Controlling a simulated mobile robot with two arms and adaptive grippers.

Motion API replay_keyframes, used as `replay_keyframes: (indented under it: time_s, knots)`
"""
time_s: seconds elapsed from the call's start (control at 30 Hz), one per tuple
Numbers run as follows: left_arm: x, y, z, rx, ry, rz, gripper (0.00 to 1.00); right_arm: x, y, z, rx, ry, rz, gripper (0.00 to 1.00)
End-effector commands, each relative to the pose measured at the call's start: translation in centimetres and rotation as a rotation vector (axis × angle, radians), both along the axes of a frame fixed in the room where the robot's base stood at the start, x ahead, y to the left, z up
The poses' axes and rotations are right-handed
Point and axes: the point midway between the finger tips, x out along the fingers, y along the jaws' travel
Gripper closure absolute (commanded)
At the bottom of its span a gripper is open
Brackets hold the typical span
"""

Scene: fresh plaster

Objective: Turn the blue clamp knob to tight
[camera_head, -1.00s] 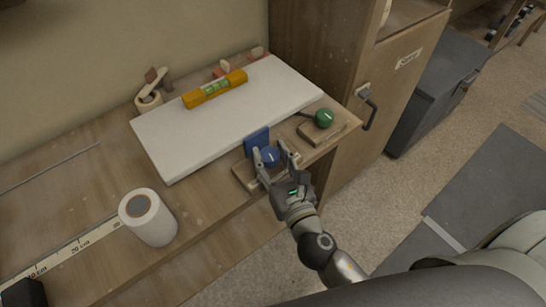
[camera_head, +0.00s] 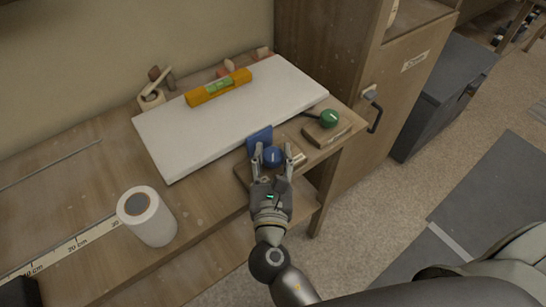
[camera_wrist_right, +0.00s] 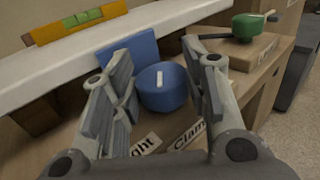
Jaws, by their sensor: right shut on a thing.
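The blue clamp knob (camera_head: 272,154) stands at the front edge of the bench, in front of a blue upright plate (camera_head: 259,140). In the right wrist view the knob (camera_wrist_right: 163,88) is round with a white line on top, pointing roughly away from me. My right gripper (camera_head: 273,154) is shut on the knob, one finger on each side; in the wrist view its fingers (camera_wrist_right: 164,95) flank it. Labels below the knob are partly hidden; one reads "ght" (camera_wrist_right: 146,144), another "Clam" (camera_wrist_right: 188,135). My left gripper is not in view.
A green knob (camera_head: 329,118) with a dark lever sits on a wooden block to the right. A white board (camera_head: 200,135) carrying an orange level (camera_head: 218,88) lies behind. A white roll (camera_head: 150,222) stands to the left. The cabinet (camera_head: 400,85) borders the bench's right end.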

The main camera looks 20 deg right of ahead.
Motion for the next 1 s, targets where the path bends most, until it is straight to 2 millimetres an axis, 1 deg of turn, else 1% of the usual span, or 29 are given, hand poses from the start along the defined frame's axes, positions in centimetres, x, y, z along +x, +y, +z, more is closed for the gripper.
replay_keyframes:
  time_s: [0.17, 0.2, 0.23, 0.27, 0.53, 0.67, 0.77, 1.0]
  knots:
    - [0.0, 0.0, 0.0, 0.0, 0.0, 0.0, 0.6, 0.0, 0.0, 0.1, -0.001, -0.002, 0.0, 0.82]
    - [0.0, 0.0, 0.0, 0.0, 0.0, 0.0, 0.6, 0.0, 0.0, 0.1, -0.001, -0.002, 0.0, 0.57]
    - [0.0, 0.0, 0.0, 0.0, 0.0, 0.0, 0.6, 0.0, 0.0, 0.1, -0.001, -0.002, 0.0, 0.53]
    - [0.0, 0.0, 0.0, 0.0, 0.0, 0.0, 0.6, 0.0, 0.0, 0.1, -0.001, -0.002, 0.0, 0.52]
    - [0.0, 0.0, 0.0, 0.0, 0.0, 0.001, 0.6, 0.0, 0.0, 0.0, 0.0, 0.0, 0.001, 0.52]
    - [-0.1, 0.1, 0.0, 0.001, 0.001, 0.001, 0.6, -0.6, 0.2, -0.1, -0.001, 0.001, 0.002, 0.52]
    - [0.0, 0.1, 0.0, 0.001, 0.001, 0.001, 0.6, -1.9, 0.6, -0.1, -0.001, 0.003, 0.002, 0.52]
    - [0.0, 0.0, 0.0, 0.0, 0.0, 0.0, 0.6, -6.7, 2.2, -0.2, -0.001, 0.006, 0.004, 0.52]
